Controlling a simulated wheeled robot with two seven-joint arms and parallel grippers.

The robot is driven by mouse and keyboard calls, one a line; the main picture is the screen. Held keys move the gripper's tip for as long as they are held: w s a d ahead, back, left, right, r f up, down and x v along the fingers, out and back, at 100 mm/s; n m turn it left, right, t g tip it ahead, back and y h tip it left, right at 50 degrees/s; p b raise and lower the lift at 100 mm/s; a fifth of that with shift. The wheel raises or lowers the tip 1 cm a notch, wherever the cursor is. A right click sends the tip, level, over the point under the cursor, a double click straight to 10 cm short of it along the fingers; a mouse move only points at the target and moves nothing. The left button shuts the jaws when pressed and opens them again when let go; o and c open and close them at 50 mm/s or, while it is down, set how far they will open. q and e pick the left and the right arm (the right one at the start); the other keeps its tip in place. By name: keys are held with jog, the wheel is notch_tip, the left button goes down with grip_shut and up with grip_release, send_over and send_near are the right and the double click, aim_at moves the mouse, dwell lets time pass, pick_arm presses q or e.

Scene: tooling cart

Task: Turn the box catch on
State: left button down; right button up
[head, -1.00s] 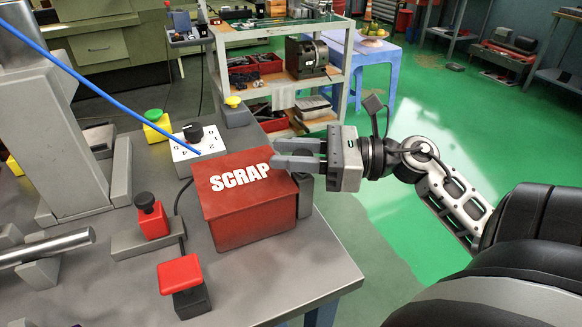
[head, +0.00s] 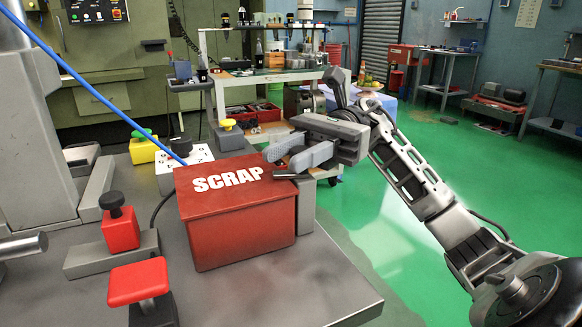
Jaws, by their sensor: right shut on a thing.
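The red box (head: 240,232) lettered SCRAP stands on the grey cart top with its lid down. A grey post (head: 306,212) stands against the box's right side, with a dark catch piece (head: 287,176) at its top by the lid's corner. My right gripper (head: 288,158) reaches in from the right. Its fingers are closed on the dark catch, which they mostly hide. I cannot tell the catch's exact angle. My left gripper is out of view.
On the cart top (head: 270,295) are a red paddle switch (head: 138,281), a red block with a black knob (head: 120,230), a white selector box (head: 184,168) and a yellow button box (head: 144,148). A blue cable (head: 82,80) crosses the upper left. Front right of the top is clear.

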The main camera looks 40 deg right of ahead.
jog(key=n+g, duration=0.1)
jog(key=n+g+h, duration=0.1)
jog(key=g, duration=0.1)
jog(key=n+g+b, duration=0.1)
jog(key=g, duration=0.1)
jog(key=shift+s+d+n+h, duration=0.1)
jog(key=shift+s+n+h, duration=0.2)
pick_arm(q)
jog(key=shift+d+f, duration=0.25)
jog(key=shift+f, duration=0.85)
pick_arm(e)
jog(key=shift+g, duration=0.3)
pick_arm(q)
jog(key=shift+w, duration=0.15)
pick_arm(e)
jog(key=o, duration=1)
